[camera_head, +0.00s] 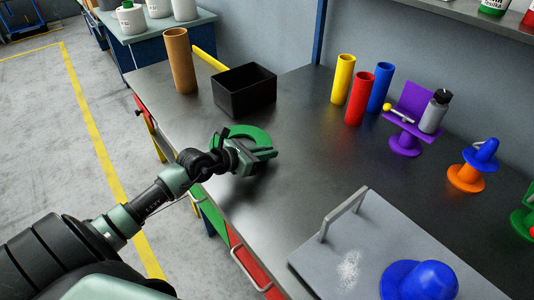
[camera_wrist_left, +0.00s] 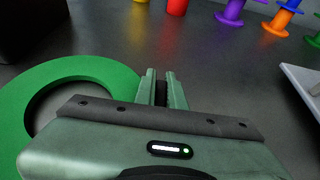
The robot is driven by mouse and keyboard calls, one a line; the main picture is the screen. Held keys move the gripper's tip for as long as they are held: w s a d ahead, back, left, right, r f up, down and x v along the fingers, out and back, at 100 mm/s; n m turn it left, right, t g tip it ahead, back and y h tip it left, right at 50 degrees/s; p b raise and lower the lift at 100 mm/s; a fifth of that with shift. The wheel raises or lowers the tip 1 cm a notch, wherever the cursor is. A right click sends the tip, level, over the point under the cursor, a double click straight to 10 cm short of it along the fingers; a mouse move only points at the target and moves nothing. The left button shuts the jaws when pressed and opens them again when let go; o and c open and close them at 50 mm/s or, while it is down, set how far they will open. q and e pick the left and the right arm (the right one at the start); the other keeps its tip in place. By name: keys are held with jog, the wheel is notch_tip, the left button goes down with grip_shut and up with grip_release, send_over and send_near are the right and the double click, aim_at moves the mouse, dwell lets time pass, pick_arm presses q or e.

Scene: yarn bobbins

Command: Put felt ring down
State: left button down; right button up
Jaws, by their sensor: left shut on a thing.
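The green felt ring (camera_head: 250,132) is a flat ring over the near part of the dark workbench, in front of the black box. My left gripper (camera_head: 270,153) is shut on its edge. In the left wrist view the ring (camera_wrist_left: 100,67) spreads to the left of the fingers (camera_wrist_left: 162,88), and its near part is hidden behind the gripper body. The ring looks roughly level and low over the bench top; I cannot tell whether it touches. My right gripper is out of view.
A black open box (camera_head: 244,92) and a brown tube (camera_head: 180,60) stand behind. Yellow, red (camera_head: 357,98) and blue tubes stand further right, beside a purple stand (camera_head: 405,140) and an orange spool (camera_head: 466,178). A grey plate with a handle (camera_head: 345,240) lies front right. The bench middle is clear.

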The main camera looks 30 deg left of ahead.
pick_arm(q)
jog(key=shift+f, duration=0.2)
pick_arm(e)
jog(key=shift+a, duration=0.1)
pick_arm(q)
jog(key=c, duration=1.9)
grip_release()
jog(key=shift+f, duration=0.1)
jog(key=o, duration=0.4)
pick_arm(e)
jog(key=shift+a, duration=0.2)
pick_arm(q)
jog(key=shift+r, duration=0.2)
jog(key=v, duration=1)
jog(key=shift+s+f+b, duration=0.15)
jog(key=shift+s+b, duration=0.05)
jog(key=shift+b, duration=0.15)
jog(key=shift+v, duration=0.9)
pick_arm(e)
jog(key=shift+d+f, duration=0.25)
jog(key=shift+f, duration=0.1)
